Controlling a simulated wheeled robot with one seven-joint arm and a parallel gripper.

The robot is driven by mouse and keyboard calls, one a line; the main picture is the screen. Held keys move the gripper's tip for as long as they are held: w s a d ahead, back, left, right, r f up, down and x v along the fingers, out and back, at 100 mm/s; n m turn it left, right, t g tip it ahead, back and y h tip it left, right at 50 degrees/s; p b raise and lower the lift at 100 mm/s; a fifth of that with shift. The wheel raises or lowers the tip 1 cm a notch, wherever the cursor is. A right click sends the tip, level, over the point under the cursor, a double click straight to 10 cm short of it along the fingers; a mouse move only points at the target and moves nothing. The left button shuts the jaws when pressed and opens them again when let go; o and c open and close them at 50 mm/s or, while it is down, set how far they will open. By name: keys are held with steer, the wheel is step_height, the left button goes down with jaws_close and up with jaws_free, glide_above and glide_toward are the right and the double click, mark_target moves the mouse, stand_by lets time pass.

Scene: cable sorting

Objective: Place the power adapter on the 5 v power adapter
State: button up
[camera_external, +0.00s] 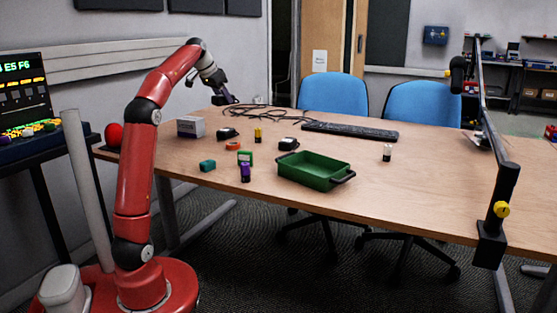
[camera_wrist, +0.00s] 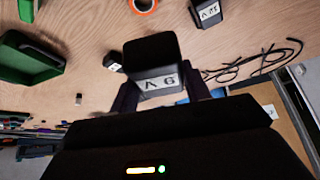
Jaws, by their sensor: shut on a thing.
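My gripper (camera_external: 226,97) is raised above the back left of the table. In the wrist view it (camera_wrist: 170,95) is shut on a black power adapter (camera_wrist: 150,50) with a white label. The label appears upside down; it shows a V, and its digit is hard to read. A second black adapter (camera_external: 228,133) lies on the table in front of my gripper; its similar label shows in the wrist view (camera_wrist: 208,14). A third black adapter (camera_external: 288,144) sits behind the green tray, and it also shows in the wrist view (camera_wrist: 113,62). The held adapter is clear of both.
The green tray (camera_external: 303,181) stands near the table's front edge. A coiled black cable (camera_external: 265,112) and keyboard (camera_external: 350,131) lie at the back. The table's right side is mostly clear.

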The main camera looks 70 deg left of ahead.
steer(key=w+d+f+m+h, duration=0.1)
steer(key=w+d+f+m, duration=0.15)
steer(key=w, duration=0.75)
steer(key=m+h, duration=0.1)
steer(key=m, duration=0.1)
glide_above(290, 141)
steer(key=s, duration=0.2)
steer(key=f, duration=0.7)
steer(key=shift+s+d+f, duration=0.1)
steer(key=shift+s+d, duration=0.1)
steer(key=shift+d, duration=0.05)
steer(key=shift+f+b, duration=0.8)
steer(key=shift+f, duration=1.25)
steer(key=shift+f, duration=0.15)
steer(key=o, duration=1.1)
steer(key=shift+c, duration=0.2)
